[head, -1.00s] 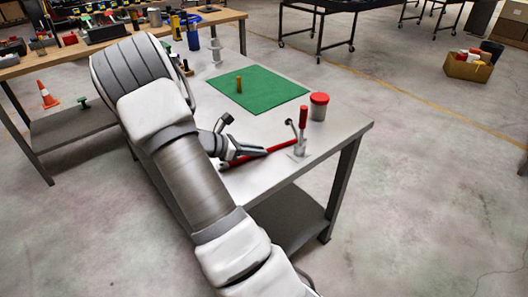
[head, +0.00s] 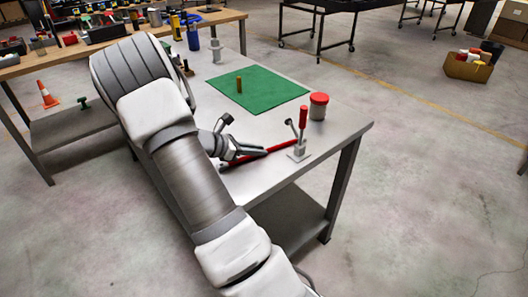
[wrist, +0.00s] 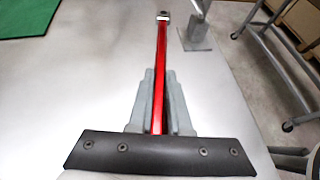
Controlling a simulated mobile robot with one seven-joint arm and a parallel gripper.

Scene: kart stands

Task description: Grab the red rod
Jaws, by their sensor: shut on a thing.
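The red rod (head: 280,148) is long and thin, and is at the near end of the grey metal table. My gripper (head: 262,152) is shut on the red rod, with part of the rod sticking out on both sides. In the wrist view, the red rod (wrist: 162,75) runs straight out from between the two grey fingers of my gripper (wrist: 160,95). Its far end has a small metal tip. The rod's near end is hidden behind the dark bar of my gripper. I cannot tell whether the rod touches the table.
A metal clamp with a red handle (head: 303,117) stands close to the rod's far end. A red-lidded jar (head: 318,106) is behind it. A green mat (head: 262,92) bears a small yellow-brown peg (head: 239,85).

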